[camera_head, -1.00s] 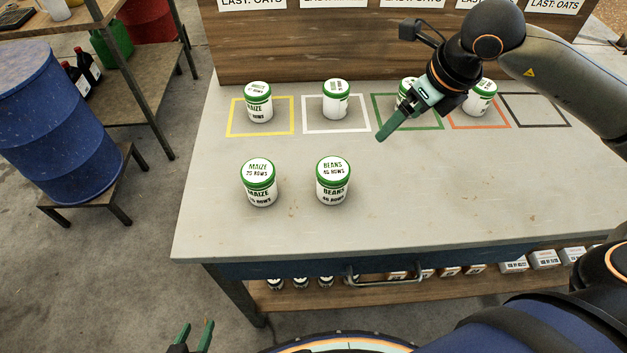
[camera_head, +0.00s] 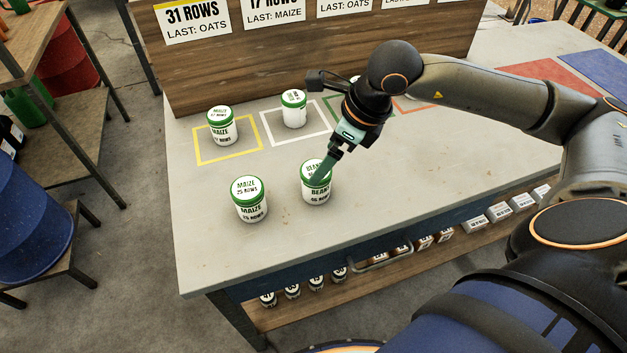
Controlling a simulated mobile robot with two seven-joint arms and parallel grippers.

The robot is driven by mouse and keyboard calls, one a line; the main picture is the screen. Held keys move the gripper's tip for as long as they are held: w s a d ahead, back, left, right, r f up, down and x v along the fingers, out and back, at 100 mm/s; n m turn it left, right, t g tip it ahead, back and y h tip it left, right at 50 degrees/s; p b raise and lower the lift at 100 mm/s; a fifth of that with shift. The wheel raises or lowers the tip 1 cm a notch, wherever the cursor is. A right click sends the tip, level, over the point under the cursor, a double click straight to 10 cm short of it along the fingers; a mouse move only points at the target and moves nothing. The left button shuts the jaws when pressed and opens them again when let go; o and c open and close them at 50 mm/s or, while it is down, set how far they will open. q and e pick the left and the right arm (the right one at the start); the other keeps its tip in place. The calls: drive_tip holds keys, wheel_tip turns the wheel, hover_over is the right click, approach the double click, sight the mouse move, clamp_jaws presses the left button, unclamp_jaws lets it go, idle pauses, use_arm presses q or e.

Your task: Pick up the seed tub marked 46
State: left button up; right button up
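A white tub with a green-rimmed lid, the beans tub (camera_head: 316,193), stands upright on the bench. It is marked BEANS, with a rows number that looks like 46 but is small and partly covered. My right gripper (camera_head: 322,172) comes down from the upper right, and its green finger overlaps the lid of this tub. Only one finger shows clearly, so I cannot tell its opening or whether it touches the tub. My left gripper is out of view.
A maize tub (camera_head: 250,202) stands close to the left of the beans tub. Another maize tub (camera_head: 222,128) is in the yellow square, and a tub (camera_head: 294,110) is in the white square. The bench front (camera_head: 400,220) is clear. A wooden board (camera_head: 250,70) rises behind.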

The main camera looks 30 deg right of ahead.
drive_tip(key=x, duration=0.5)
drive_tip(key=p+x, duration=0.1)
drive_tip(key=x, duration=0.4)
drive_tip(key=shift+w+d, duration=0.1)
drive_tip(key=shift+d, duration=0.1)
drive_tip(key=shift+r, duration=0.1)
drive_tip(key=c, duration=1.3)
drive_tip(key=shift+c, duration=0.5)
drive_tip(key=shift+r, duration=0.15)
